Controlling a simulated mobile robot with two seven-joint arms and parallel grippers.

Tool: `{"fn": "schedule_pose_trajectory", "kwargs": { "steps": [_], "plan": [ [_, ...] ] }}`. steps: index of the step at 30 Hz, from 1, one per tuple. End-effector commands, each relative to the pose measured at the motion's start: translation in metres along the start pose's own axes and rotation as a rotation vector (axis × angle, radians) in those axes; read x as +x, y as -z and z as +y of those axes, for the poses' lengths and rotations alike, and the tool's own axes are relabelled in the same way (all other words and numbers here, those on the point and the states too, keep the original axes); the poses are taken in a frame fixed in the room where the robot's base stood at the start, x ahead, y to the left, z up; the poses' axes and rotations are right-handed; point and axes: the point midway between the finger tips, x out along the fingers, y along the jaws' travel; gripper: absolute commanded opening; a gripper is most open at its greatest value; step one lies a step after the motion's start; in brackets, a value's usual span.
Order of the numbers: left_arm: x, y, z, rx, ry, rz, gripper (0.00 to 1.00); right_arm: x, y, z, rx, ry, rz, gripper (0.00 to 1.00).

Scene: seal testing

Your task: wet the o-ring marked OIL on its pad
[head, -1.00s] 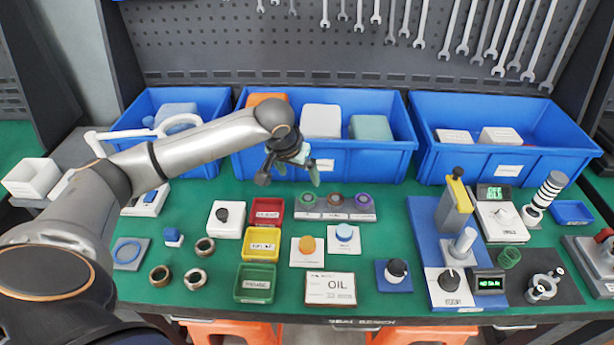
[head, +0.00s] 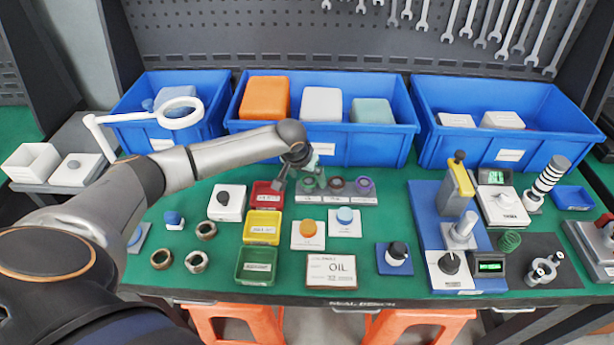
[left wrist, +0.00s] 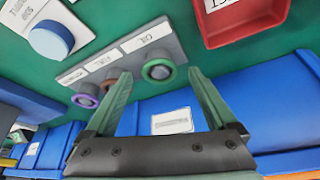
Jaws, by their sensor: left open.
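Three o-rings sit in a row on a grey rack (head: 322,199) in the head view: green (head: 309,184), brown (head: 336,184) and purple (head: 363,186). In the left wrist view the green ring (left wrist: 160,78) is around a grey peg, and the label beside it seems to read OIL. My left gripper (head: 297,174) is open and empty just over the rack's green end. Its fingertips (left wrist: 160,90) frame the green ring in the wrist view; contact cannot be told. An orange round pad (head: 308,229) and a blue round pad (head: 345,216) stand in front. My right gripper is out of view.
A red tray (head: 268,201), a yellow tray (head: 262,228) and a green tray (head: 256,266) line up left of the pads. An OIL card (head: 331,271) lies in front. Blue bins (head: 350,151) stand close behind the rack. A dark-knobbed block (head: 395,258) is right.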

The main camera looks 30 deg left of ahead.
Motion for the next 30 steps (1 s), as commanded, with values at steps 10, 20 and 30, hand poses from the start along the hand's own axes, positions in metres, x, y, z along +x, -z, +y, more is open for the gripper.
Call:
{"fn": "schedule_pose_trajectory", "kwargs": {
  "steps": [10, 20, 30],
  "plan": [
    [-0.0003, -0.0001, 0.0003, 0.000, 0.000, 0.000, 0.62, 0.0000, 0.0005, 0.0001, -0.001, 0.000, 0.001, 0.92],
    [-0.0004, -0.0002, 0.0002, 0.000, 0.000, -0.001, 0.25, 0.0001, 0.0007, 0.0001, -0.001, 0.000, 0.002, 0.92],
    [-0.0003, -0.0003, 0.0001, 0.000, 0.000, -0.001, 0.38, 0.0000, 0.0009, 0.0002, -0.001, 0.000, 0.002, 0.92]
  ]
}}
